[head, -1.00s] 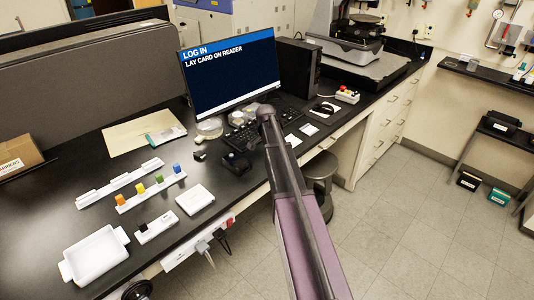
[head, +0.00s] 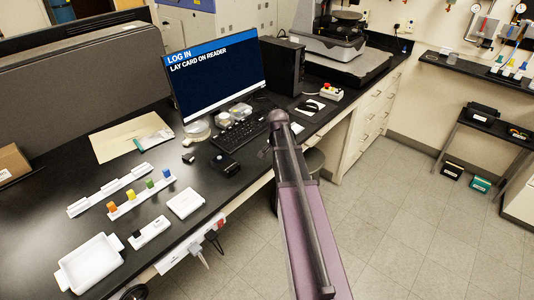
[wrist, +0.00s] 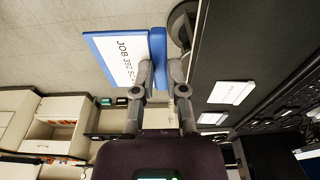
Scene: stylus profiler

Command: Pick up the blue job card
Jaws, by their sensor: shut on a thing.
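The blue job card (wrist: 115,55) shows in the wrist view, with a white face marked "JOB 392", a blue border and a blue end. My gripper (wrist: 160,70) is shut on its blue end. The card is held clear of the bench, with the floor behind it in that view. Part of the lettering is hidden by a finger. In the head view my arm crosses the middle, and neither my gripper nor the card can be made out there.
The dark bench (head: 60,213) carries a monitor (head: 214,78) reading "LAY CARD ON READER", a keyboard (head: 238,133), a white tray (head: 90,264) and a rack with coloured pieces (head: 142,194). White cards (wrist: 232,93) lie on it in the wrist view. Open floor lies right.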

